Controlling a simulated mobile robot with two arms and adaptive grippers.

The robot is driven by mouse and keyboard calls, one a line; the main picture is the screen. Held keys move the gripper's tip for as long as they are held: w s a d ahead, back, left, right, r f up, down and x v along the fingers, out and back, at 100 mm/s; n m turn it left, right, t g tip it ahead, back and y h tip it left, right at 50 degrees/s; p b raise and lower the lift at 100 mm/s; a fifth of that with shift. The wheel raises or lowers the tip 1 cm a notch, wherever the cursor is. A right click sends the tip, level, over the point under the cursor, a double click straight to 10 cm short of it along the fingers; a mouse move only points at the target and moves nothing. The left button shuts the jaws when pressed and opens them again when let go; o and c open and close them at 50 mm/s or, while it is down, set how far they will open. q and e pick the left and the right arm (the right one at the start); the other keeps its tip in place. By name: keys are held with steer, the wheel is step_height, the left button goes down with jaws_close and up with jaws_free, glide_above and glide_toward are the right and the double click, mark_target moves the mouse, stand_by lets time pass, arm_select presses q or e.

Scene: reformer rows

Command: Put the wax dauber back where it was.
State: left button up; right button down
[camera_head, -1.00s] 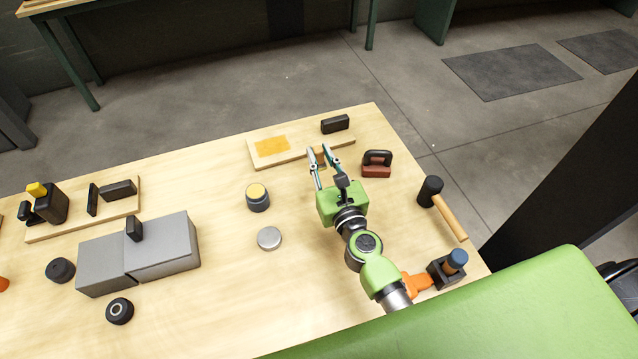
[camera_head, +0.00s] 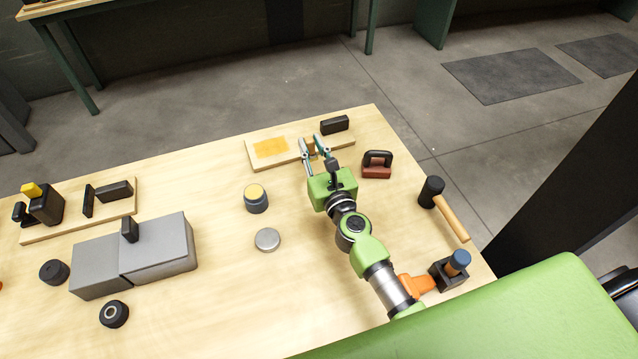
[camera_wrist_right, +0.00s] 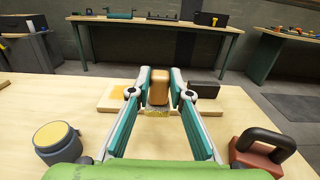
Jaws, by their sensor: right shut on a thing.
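The wax dauber (camera_wrist_right: 158,88), a tan wooden block with a pale fuzzy underside, is between the fingers of my right gripper (camera_wrist_right: 159,92). The right gripper is shut on it. In the head view the right gripper (camera_head: 316,146) is at the light wooden board (camera_head: 287,160), with the dauber mostly hidden by the fingers. The dauber is between the yellow patch (camera_head: 270,147) and the black block (camera_head: 334,125) on that board. I cannot tell whether its underside touches the board. My left gripper is not in view.
A tin of yellow wax (camera_head: 256,198) and a round metal lid (camera_head: 267,239) stand left of my right arm. A red-brown block with black handle (camera_head: 377,164) and a mallet (camera_head: 445,208) are to the right. Grey boxes (camera_head: 155,250) stand at left.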

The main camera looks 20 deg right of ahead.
mark_target(313, 159)
steer(key=s+f, duration=0.1)
steer(key=s+f+b, duration=0.1)
steer(key=f, duration=0.1)
steer(key=f+b, duration=0.1)
steer(key=shift+s+d+f, duration=0.15)
steer(key=shift+s+d, duration=0.05)
steer(key=shift+s, duration=0.2)
steer(key=shift+s+d+f+b, duration=0.1)
steer(key=shift+s+f+b, duration=0.25)
steer(key=shift+b, duration=0.2)
steer(key=f+b, duration=0.1)
steer(key=f, duration=0.1)
steer(key=f+b, duration=0.1)
steer(key=shift+s+b, duration=0.25)
steer(key=shift+b, duration=0.05)
steer(key=shift+f, duration=0.25)
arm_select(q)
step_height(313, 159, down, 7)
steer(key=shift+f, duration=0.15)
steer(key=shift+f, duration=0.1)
arm_select(e)
steer(key=c, duration=1.8)
jaws_free()
steer(key=shift+c, duration=0.2)
steer(key=shift+r, duration=0.1)
